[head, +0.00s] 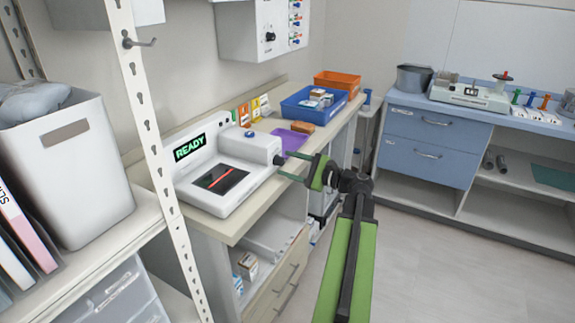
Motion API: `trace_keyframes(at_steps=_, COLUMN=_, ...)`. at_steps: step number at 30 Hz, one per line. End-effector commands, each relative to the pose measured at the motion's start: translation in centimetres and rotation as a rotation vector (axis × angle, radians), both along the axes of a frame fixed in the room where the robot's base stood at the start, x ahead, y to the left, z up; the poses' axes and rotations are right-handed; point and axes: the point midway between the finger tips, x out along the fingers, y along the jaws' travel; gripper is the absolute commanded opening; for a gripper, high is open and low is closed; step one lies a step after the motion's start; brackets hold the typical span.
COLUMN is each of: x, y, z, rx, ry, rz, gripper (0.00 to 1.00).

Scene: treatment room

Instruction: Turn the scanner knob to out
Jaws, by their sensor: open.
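The scanner (232,150) is a white device on the left counter. Its screen (189,147) reads READY in green, and a dark glass plate with a red line (221,180) lies in its top. A small dark knob (277,160) sits on the scanner's right end face. My gripper (284,163) comes from the right with its green fingers apart, pointing at that end. The fingertips are at the knob, one above and one below it in the picture. I cannot tell whether they touch it, and any knob markings are too small to read.
A purple mat (292,138), a blue tray (296,108) with boxes and an orange bin (338,80) stand farther along the counter. A white shelf post (150,130) and a white bin (62,170) are at near left. Floor (450,270) is clear at right.

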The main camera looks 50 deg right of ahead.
Motion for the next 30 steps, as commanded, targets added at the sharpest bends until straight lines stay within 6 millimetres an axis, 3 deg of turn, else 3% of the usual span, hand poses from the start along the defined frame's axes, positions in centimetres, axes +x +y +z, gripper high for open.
trace_keyframes(at_steps=16, x=-13.7, y=-3.5, z=0.0, rx=0.0, ry=0.0, rz=-0.004, gripper=0.52)
trace_keyframes(at_steps=21, x=-15.7, y=-3.9, z=0.0, rx=0.0, ry=0.0, rz=-0.001, gripper=0.52)
trace_keyframes(at_steps=30, x=-16.1, y=-4.0, z=0.0, rx=0.0, ry=0.0, rz=0.0, gripper=0.52)
